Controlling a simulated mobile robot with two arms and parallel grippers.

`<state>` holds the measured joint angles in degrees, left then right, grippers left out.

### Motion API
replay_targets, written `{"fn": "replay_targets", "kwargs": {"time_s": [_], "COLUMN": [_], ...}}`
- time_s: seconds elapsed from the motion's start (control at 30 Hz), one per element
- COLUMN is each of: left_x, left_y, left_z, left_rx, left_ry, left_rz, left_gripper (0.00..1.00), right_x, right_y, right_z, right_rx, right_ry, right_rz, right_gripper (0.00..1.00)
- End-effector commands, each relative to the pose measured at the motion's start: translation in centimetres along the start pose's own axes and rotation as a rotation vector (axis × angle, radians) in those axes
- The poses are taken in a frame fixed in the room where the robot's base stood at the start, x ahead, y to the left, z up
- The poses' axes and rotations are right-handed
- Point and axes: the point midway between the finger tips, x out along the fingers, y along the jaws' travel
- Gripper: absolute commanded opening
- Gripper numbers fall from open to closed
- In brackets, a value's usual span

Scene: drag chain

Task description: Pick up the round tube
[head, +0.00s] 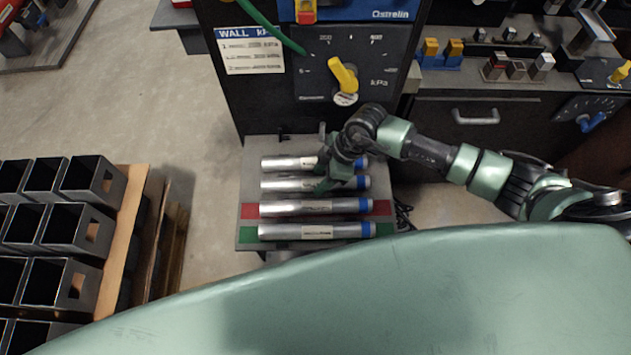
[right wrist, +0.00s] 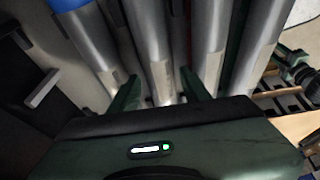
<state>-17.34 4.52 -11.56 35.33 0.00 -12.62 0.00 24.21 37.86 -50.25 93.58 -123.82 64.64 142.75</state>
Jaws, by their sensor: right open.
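Several round silver tubes with blue ends at the right lie side by side on a small grey stand (head: 247,190): the farthest tube (head: 285,163), the second tube (head: 285,184), the third tube (head: 290,208) and the nearest tube (head: 285,231). My right gripper (head: 325,170) is open over the middle of the second tube and hides part of the two far tubes. In the right wrist view, my right gripper's green fingers (right wrist: 160,92) stand on either side of the second tube (right wrist: 150,45). Contact cannot be told. My left gripper is not in view.
A dark panel with a yellow knob (head: 344,75) stands right behind the stand. Red and green strips mark the near part of the stand. A pallet (head: 135,205) with black square tubes is at the left. Clear floor (head: 205,170) lies between pallet and stand.

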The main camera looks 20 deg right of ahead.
Motion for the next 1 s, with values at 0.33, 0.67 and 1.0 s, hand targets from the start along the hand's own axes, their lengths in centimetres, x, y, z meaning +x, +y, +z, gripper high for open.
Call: {"fn": "replay_targets", "kwargs": {"time_s": [0.33,0.67,1.0], "left_x": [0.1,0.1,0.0], "left_y": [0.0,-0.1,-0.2], "left_z": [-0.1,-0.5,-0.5], "left_rx": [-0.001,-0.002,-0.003], "left_ry": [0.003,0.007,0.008], "left_rz": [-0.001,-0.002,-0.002], "left_gripper": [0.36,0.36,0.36], "right_x": [1.8,1.7,1.0], "right_y": [0.0,0.0,0.1], "right_z": [0.0,-0.1,-0.4], "right_rx": [-0.002,-0.002,-0.002], "right_ry": [0.002,0.004,0.004], "right_rz": [0.001,0.002,0.002], "right_gripper": [0.47,0.0,0.0]}}
